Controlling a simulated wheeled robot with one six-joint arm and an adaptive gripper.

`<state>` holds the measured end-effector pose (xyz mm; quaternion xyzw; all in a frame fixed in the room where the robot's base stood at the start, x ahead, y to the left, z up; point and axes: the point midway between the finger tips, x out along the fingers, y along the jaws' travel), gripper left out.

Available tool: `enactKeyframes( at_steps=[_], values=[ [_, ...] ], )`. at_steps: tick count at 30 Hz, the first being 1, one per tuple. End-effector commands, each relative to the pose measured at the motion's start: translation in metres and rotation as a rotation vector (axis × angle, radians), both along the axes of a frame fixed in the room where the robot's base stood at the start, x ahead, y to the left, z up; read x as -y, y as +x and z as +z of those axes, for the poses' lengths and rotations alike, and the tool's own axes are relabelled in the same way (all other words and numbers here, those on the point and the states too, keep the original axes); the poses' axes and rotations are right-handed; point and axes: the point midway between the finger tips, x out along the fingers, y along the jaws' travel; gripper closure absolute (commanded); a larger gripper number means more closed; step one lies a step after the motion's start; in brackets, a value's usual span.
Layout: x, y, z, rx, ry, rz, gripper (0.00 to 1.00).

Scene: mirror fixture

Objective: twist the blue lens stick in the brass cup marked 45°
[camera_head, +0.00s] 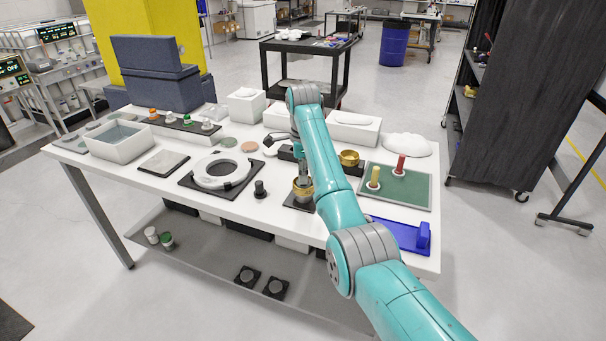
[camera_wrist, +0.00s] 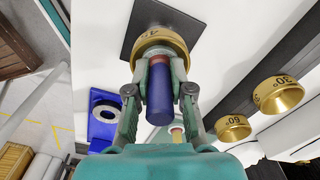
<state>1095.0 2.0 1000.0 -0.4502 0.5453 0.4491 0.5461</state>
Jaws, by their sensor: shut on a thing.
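The blue lens stick (camera_wrist: 160,98) is in the middle of the wrist view, with a red band at its cup end. Its far end sits at the mouth of a brass cup (camera_wrist: 150,36), whose mark reads as 45 upside down. My gripper (camera_wrist: 160,70) is shut on the stick, one finger on each side, close to the cup. How deep the stick sits is hidden. In the head view my gripper (camera_head: 303,172) is directly above the brass cup (camera_head: 302,193) on its dark square base; the stick cannot be made out there.
Brass cups marked 60 (camera_wrist: 233,128) and 30 (camera_wrist: 278,95) stand on a dark strip to the right in the wrist view. A blue holder (camera_head: 398,236), a green board (camera_head: 405,193) with red and yellow pegs, a dark knob (camera_head: 260,190) and a white ring (camera_head: 219,172) are nearby.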

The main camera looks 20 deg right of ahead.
Motion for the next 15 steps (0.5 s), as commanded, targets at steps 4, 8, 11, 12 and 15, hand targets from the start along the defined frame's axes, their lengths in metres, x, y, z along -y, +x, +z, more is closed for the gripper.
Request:
enactKeyframes(
  at_steps=[4, 8, 11, 12, 15],
  values=[
    [-0.0001, -0.0004, -0.0012, -0.002, 0.0, -0.053, 1.0],
    [-0.0001, -0.0005, -0.0014, -0.003, 0.0, -0.054, 1.0],
    [-0.0001, -0.0005, -0.0014, -0.003, 0.0, -0.051, 1.0],
    [-0.0001, -0.0006, -0.0015, -0.003, 0.0, -0.041, 1.0],
    [-0.0001, -0.0006, -0.0014, -0.003, 0.001, 0.028, 1.0]
  ],
)
